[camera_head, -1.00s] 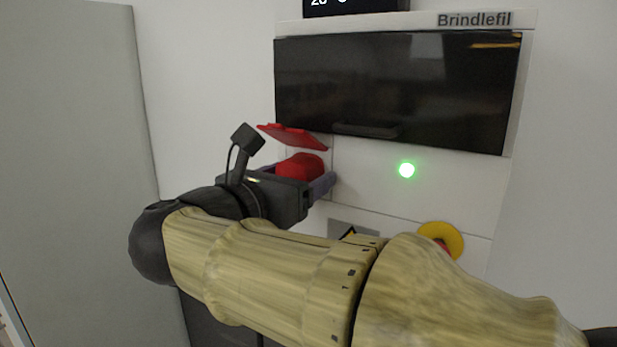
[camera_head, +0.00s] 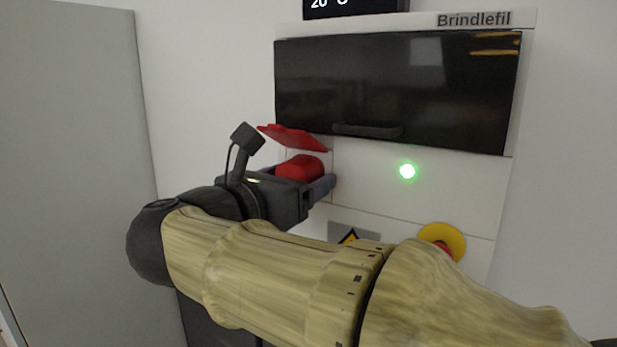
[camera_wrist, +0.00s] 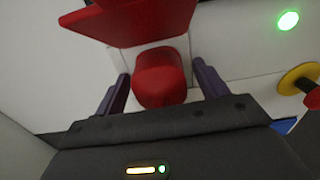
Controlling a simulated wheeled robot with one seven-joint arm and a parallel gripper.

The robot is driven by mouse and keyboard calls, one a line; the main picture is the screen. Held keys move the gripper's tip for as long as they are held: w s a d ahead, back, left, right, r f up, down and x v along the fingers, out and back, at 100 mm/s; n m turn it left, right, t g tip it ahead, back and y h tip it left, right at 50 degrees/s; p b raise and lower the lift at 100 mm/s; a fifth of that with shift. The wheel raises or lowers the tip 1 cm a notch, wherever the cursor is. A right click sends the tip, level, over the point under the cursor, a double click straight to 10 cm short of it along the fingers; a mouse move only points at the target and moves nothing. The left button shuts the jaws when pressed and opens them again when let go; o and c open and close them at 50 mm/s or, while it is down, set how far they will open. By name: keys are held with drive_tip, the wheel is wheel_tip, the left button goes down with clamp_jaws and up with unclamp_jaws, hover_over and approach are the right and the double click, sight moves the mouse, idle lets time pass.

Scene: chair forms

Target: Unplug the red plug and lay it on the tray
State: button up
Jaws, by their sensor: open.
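The red plug (camera_head: 300,167) sits at the machine's front panel under a raised red flap (camera_head: 294,137). In the wrist view the plug (camera_wrist: 160,80) lies between the two purple fingers of my gripper (camera_wrist: 161,94), with a gap on each side. My gripper (camera_head: 300,180) is open around the plug in the head view too, and its fingers reach close to the panel. The far end of the plug and its socket are hidden. I see no tray in either view.
The white machine has a dark glass door with a handle (camera_head: 367,130) above the plug. A green light (camera_head: 407,171) glows to the right. A yellow and red button (camera_head: 442,240) sits lower right. A grey panel (camera_head: 70,150) stands at the left.

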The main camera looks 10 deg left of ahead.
drive_tip(key=shift+b, duration=0.55)
drive_tip(key=shift+c, duration=0.2)
drive_tip(key=c, duration=1.3)
drive_tip(key=shift+o, duration=0.2)
drive_tip(key=shift+s+a+f, duration=0.15)
drive_tip(key=shift+s+a, duration=0.05)
drive_tip(key=shift+s+b, duration=0.15)
drive_tip(key=shift+b, duration=0.15)
drive_tip(key=shift+b+v, duration=0.95)
drive_tip(key=shift+v, duration=1.6)
drive_tip(key=shift+s, duration=0.1)
drive_tip(key=shift+b+v, duration=0.95)
drive_tip(key=shift+v, duration=1.55)
